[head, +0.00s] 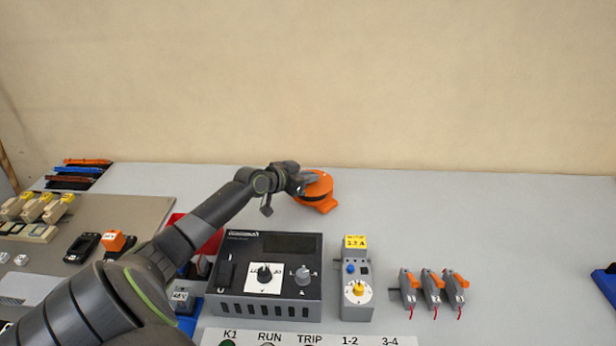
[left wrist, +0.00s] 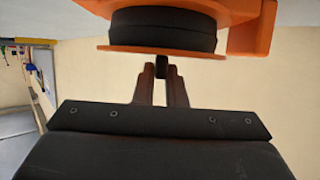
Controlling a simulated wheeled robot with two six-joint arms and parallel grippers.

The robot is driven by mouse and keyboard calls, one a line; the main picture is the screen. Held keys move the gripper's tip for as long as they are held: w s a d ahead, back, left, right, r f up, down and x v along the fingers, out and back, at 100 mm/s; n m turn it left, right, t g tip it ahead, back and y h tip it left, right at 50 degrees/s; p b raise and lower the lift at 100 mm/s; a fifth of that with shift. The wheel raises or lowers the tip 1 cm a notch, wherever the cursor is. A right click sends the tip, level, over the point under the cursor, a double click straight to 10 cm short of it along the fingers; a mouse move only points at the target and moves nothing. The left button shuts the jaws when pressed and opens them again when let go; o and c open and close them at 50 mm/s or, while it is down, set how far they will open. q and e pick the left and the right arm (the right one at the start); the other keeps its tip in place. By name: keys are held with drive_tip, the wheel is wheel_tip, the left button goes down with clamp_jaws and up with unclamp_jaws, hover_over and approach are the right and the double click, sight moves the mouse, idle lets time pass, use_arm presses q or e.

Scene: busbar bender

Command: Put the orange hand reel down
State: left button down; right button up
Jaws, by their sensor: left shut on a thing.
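The orange hand reel (head: 318,190) is at the back middle of the grey table in the head view, behind the black control box. My left gripper (head: 302,182) is at its left side, shut on it. In the left wrist view the orange hand reel (left wrist: 162,30), with its black middle band, fills the top of the picture. The left gripper's fingers (left wrist: 162,80) reach up to it there. Whether the reel touches the table is hard to tell. My right gripper is not in view.
A black control box (head: 268,275), a grey relay with a yellow label (head: 356,285) and several grey connectors with orange levers (head: 432,288) stand in front of the reel. A blue object (head: 606,284) is at the right edge. The table (head: 470,215) is clear right of the reel.

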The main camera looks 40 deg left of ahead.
use_arm(q)
drive_tip(key=shift+r, duration=0.1)
drive_tip(key=c, duration=1.9)
unclamp_jaws()
drive_tip(key=shift+f, duration=0.2)
drive_tip(key=shift+c, duration=0.2)
drive_tip(key=o, duration=0.4)
drive_tip(key=shift+r, duration=0.1)
drive_tip(key=shift+o, duration=0.2)
drive_tip(key=shift+r, duration=0.15)
